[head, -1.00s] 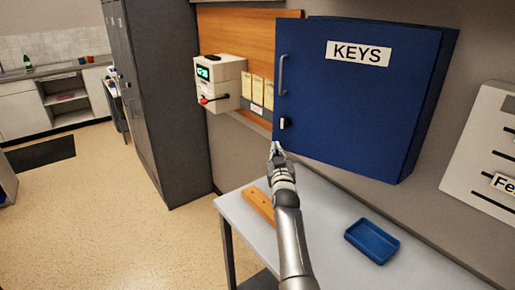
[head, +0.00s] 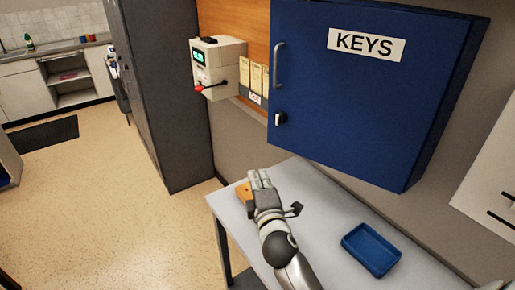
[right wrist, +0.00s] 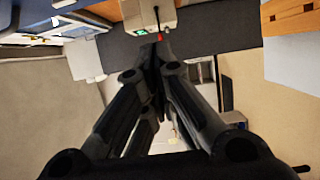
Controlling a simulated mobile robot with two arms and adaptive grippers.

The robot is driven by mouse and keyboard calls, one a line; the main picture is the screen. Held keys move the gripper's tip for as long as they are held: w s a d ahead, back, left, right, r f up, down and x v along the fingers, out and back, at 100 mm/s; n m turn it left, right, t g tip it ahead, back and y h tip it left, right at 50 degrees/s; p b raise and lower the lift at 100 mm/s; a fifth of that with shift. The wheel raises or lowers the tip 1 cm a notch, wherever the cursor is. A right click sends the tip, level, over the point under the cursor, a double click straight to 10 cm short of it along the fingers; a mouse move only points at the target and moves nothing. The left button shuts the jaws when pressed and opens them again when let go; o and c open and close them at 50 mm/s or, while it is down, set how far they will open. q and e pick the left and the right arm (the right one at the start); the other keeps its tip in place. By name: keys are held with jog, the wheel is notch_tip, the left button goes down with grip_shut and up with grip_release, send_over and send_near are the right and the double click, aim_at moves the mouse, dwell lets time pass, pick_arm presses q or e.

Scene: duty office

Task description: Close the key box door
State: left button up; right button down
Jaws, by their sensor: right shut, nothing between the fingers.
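The blue key box (head: 450,110) hangs on the wall. Its door (head: 345,120), with a KEYS label, lies flat over the front, and I see no gap along its edges. The door has a grey bar handle (head: 279,66) and a small lock knob (head: 280,118) on its left side. My right gripper (head: 260,174) is below and left of the door, above the table, apart from the box. Its fingers are together and empty; they also show shut in the right wrist view (right wrist: 160,48).
A grey table (head: 310,205) stands below the box with a blue tray (head: 371,249) on it. A wooden piece (head: 243,193) is partly hidden behind my gripper. A time clock (head: 217,68) and a dark locker (head: 160,100) are at left. Open floor lies further left.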

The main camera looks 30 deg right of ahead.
jog(key=d+p+x, duration=0.2)
jog(key=p+x, duration=0.2)
jog(key=x, duration=0.8)
jog(key=shift+s+d, duration=0.2)
jog(key=shift+d, duration=0.25)
jog(key=w+d+m+g+h+b, duration=0.1)
jog(key=w+d+m+h+b, duration=0.1)
jog(key=d+b, duration=0.5)
jog(key=w+d+m+g+h+b, duration=0.2)
jog(key=w+d+m+h+b, duration=0.1)
jog(key=d+b, duration=0.4)
jog(key=shift+w+d+r+h, duration=0.25)
jog(key=shift+w+d+h, duration=0.35)
jog(key=shift+w+h, duration=0.3)
